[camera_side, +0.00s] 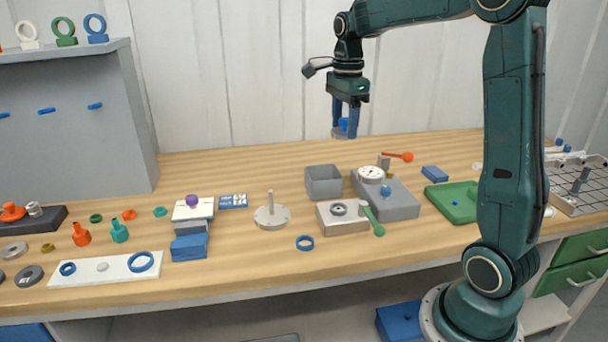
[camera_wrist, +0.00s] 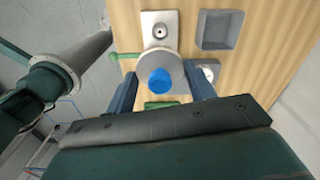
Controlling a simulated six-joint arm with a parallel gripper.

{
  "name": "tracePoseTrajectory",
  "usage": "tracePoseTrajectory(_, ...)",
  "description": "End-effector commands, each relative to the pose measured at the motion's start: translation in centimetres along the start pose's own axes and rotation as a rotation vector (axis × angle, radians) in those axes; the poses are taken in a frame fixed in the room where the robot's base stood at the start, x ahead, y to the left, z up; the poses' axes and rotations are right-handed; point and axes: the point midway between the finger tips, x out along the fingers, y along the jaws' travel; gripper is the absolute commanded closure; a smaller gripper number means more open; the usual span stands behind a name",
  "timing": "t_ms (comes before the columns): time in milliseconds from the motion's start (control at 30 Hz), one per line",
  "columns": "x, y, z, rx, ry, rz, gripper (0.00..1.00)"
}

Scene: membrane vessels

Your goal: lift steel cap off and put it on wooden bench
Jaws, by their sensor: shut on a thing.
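The steel cap (camera_side: 338,133) is a grey disc with a blue knob, held in the air well above the bench. In the wrist view the cap (camera_wrist: 158,59) shows between the finger tips with its blue knob toward the camera. My gripper (camera_side: 346,125) is shut on the cap; the fingers partly hide it in the side view. A pale metal vessel block (camera_side: 343,222) with a round fitting on top and a green handle stands on the bench below, uncovered. The wooden bench (camera_side: 250,165) has bare wood at the back and along the front.
A grey open bin (camera_side: 323,182) stands behind the block. A grey unit with a dial gauge (camera_side: 370,174) is to its right. A round plate with an upright peg (camera_side: 271,215) and a blue ring (camera_side: 305,243) lie to the left. A green tray (camera_side: 455,203) is farther right.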

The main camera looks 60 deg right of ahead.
Motion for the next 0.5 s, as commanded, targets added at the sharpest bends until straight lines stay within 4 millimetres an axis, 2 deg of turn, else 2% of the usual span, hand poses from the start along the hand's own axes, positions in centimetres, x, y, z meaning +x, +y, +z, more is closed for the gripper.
tracePoseTrajectory(500, -0.56, -0.05, 0.01, 0.0, 0.0, -0.003, 0.74)
